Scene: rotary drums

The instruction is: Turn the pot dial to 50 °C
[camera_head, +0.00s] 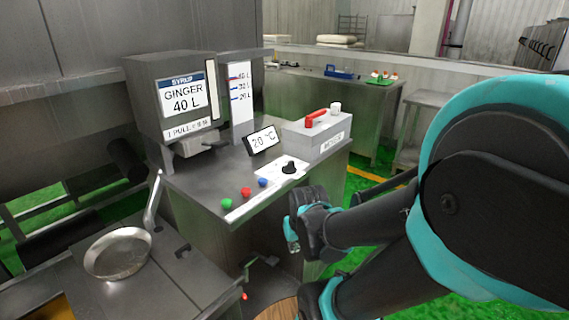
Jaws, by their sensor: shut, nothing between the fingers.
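The pot dial (289,167) is a small black knob on a white plate (270,176) on top of the steel cabinet. A tilted display (262,140) behind it reads 20 °C. The marks on the dial's plate are too small to read. My gripper (292,244) is shut and empty. In the picture it is below and slightly right of the dial, in front of the cabinet's right side and apart from the dial. My teal and black arm reaches in from the right.
Green, red and blue buttons (245,192) line the cabinet's front edge. A grey box (318,138) with a red handle stands behind the dial. A syrup dispenser (180,97) reading GINGER 40 L stands at the left. A round metal pan (118,253) is at lower left.

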